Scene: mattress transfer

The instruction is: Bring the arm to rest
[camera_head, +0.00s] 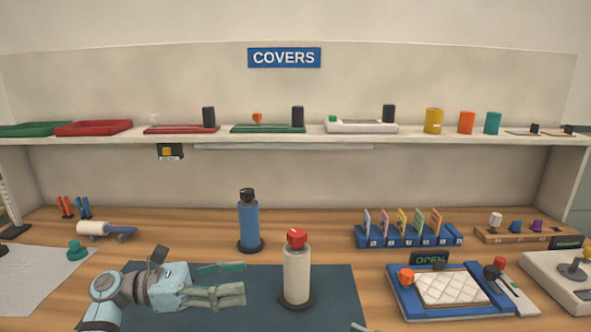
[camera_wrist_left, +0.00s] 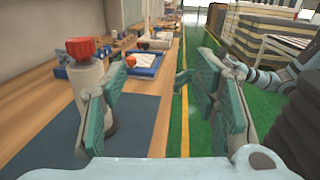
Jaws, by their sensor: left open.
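My left gripper (camera_head: 238,282) is open and empty over the dark blue mat (camera_head: 345,295), left of a white bottle with a red cap (camera_head: 297,272). In the left wrist view, its green finger pads (camera_wrist_left: 160,100) stand wide apart. The white bottle (camera_wrist_left: 90,85) shows there behind the left finger and is partly hidden by it. My right arm shows at the right of the left wrist view, with its gripper (camera_wrist_left: 236,70) small and partly covered by my left finger. I cannot tell how its jaws stand.
A blue bottle (camera_head: 249,225) stands behind the mat. A blue tray (camera_head: 398,288) holding a quilted white pad (camera_head: 452,288) lies to the right. A blue card rack (camera_head: 405,238) stands behind it. A shelf (camera_head: 330,137) with trays and jars runs above the bench.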

